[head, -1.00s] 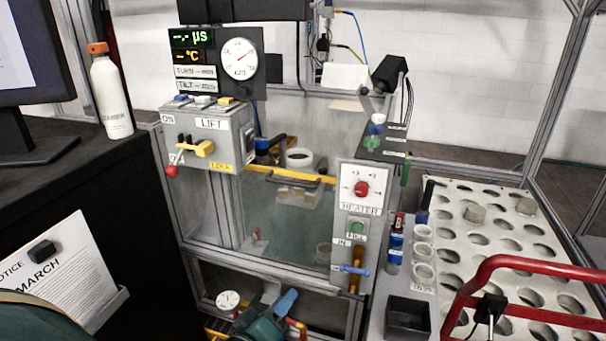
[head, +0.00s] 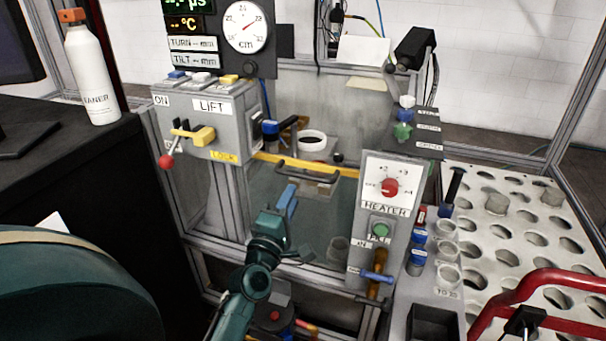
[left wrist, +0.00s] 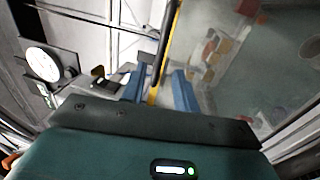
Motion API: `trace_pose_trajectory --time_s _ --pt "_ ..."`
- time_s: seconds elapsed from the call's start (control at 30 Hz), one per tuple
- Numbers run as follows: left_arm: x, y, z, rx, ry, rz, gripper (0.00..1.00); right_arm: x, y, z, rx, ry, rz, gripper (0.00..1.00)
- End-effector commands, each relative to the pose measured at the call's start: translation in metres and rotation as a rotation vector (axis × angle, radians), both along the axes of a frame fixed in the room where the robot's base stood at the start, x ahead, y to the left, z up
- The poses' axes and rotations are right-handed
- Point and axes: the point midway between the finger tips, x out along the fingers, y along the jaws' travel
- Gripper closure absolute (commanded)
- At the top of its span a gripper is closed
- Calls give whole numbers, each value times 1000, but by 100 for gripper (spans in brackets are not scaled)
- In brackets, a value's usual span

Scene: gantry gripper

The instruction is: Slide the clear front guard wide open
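The clear front guard (head: 335,212) is a see-through panel on the front of the bench enclosure, with a yellow top edge (head: 346,171) and a dark bar handle (head: 308,173) along it. The guard stands across the opening. My left gripper (head: 288,200) is in front of the panel, just below the handle. In the left wrist view its two blue fingers (left wrist: 159,88) are apart, with the yellow edge (left wrist: 153,95) and the dark handle (left wrist: 163,52) seen between and beyond them. I cannot tell whether they touch the guard. My right gripper is not in view.
The grey lift box (head: 208,125) with a lock lever (head: 203,136) is left of the guard. The heater panel (head: 386,215) stands right of it. A red tube frame (head: 540,285) and a perforated rack (head: 510,235) are at the right.

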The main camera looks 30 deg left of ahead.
Motion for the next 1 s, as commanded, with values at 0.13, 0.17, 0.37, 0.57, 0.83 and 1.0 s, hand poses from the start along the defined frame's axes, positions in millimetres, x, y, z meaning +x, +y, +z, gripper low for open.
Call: trace_pose_trajectory --time_s 0.13,0.17,0.37,0.57,0.83,1.0 --pt "32 8 7 1 -3 1 70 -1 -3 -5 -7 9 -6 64" --pt "38 9 8 1 -3 1 70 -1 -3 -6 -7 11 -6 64" --pt "67 16 12 2 -1 1 70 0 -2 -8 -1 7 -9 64" --pt "79 19 15 3 2 1 70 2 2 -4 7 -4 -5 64" --pt "80 19 15 3 3 1 70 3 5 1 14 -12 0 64" --pt "80 19 15 4 2 1 83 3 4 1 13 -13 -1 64"
